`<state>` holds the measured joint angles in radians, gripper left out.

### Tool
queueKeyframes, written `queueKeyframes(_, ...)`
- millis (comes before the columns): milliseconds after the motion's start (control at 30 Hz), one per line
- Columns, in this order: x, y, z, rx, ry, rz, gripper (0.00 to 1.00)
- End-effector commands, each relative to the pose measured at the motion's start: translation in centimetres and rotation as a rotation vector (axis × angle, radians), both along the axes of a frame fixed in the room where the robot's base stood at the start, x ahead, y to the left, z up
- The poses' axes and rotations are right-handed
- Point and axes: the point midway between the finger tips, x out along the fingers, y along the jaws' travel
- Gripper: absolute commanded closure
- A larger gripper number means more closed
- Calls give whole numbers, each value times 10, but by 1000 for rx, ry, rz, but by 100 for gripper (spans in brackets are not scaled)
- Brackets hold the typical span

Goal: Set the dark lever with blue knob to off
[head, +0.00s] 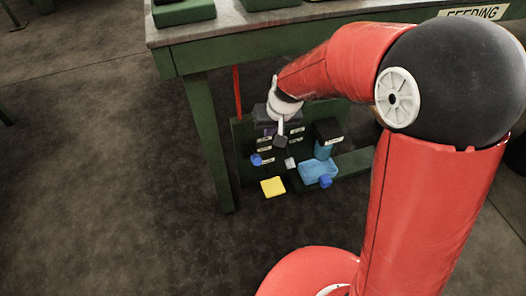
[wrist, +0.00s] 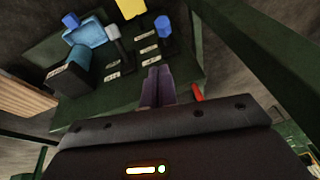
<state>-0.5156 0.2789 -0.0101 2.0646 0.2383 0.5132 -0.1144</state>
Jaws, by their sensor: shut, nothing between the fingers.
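The dark lever with a blue knob (head: 256,160) sticks out at the left of a dark green panel (head: 246,178) under the workbench. Its knob also shows at the upper right of the panel in the wrist view (wrist: 162,22). Small white labels stand near the levers, too small to read. My gripper's dark purple fingers (wrist: 157,75) are shut together and empty, over the panel on the side away from the knobs. In the head view my gripper (head: 267,131) is small and partly hidden by its wrist. It appears apart from the blue-knobbed lever.
Beside the lever are a pale-knobbed lever (head: 290,162), a yellow piece (head: 273,186), and a light-blue block (head: 318,171) with another blue knob (head: 325,181). A red rod (head: 237,92) rises at the panel's back. The bench leg (head: 208,140) stands left; floor in front is clear.

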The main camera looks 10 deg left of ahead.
Motion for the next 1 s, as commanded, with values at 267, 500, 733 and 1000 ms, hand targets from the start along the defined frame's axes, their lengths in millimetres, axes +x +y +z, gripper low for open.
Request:
queueKeyframes(267,2,21,-25,-4,14,27,100)
queueKeyframes(500,2,20,-24,-4,13,26,100)
queueKeyframes(733,5,24,-41,-5,16,26,100)
queueKeyframes(1000,13,36,-88,-5,17,26,100)
